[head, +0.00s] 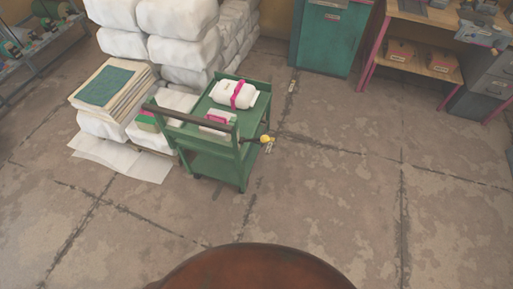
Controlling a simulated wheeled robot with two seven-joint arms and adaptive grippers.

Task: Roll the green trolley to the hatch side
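The green trolley (215,164) stands on the floor left of the middle in the head view, upright, with two shelves. A dark push bar (186,117) runs along its near-left end. On its top lie a white bundle with a pink strap (228,94) and a smaller white and pink item (216,120), partly behind the bar. A small yellow item (266,139) shows at its right side. I cannot tell which thing is the hatch. Neither of my grippers is in view.
White sacks (180,50) are stacked behind and left of the trolley, close to it. A paper stack (113,88) lies at the left. A teal cabinet (325,40) and a wooden workbench (415,55) stand at the back right. The floor (350,180) to the right is clear.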

